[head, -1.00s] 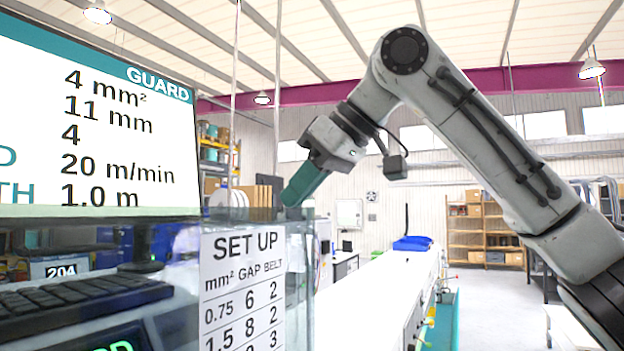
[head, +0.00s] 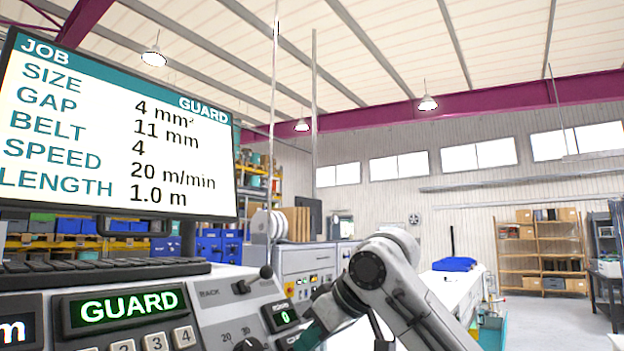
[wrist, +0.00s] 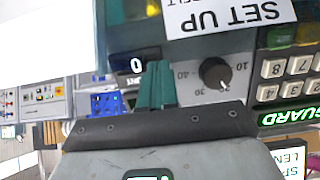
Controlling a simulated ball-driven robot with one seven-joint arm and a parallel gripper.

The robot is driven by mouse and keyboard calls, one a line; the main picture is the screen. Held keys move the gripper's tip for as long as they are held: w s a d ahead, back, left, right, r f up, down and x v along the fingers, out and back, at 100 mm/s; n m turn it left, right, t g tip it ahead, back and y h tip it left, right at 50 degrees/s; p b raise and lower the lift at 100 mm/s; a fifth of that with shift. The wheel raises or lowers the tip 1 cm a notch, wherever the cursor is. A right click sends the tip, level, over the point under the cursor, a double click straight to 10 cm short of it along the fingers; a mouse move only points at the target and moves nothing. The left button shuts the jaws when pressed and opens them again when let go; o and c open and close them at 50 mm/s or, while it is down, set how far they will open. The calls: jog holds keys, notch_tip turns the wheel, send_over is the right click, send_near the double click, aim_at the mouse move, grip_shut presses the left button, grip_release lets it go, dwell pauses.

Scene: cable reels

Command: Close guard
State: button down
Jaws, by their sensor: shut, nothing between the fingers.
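The guard itself I cannot clearly make out in either view now. The green display (head: 123,303) on the control panel reads GUARD, and the monitor (head: 115,130) also carries the word GUARD. My gripper (head: 308,338) is low in the head view, at the right end of the control panel, partly cut off by the bottom edge.
A SET UP sheet (wrist: 230,15) hangs near the dial in the wrist view, upside down. A keyboard (head: 100,272) lies under the monitor. A black lever knob (head: 266,272) stands up from the panel. A long white bench with a blue item (head: 454,264) runs behind my arm.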

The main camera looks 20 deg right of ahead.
jog(key=shift+a+f+b, duration=0.15)
jog(key=shift+f+b, duration=0.2)
jog(key=shift+f, duration=1.3)
jog(key=shift+r, duration=0.15)
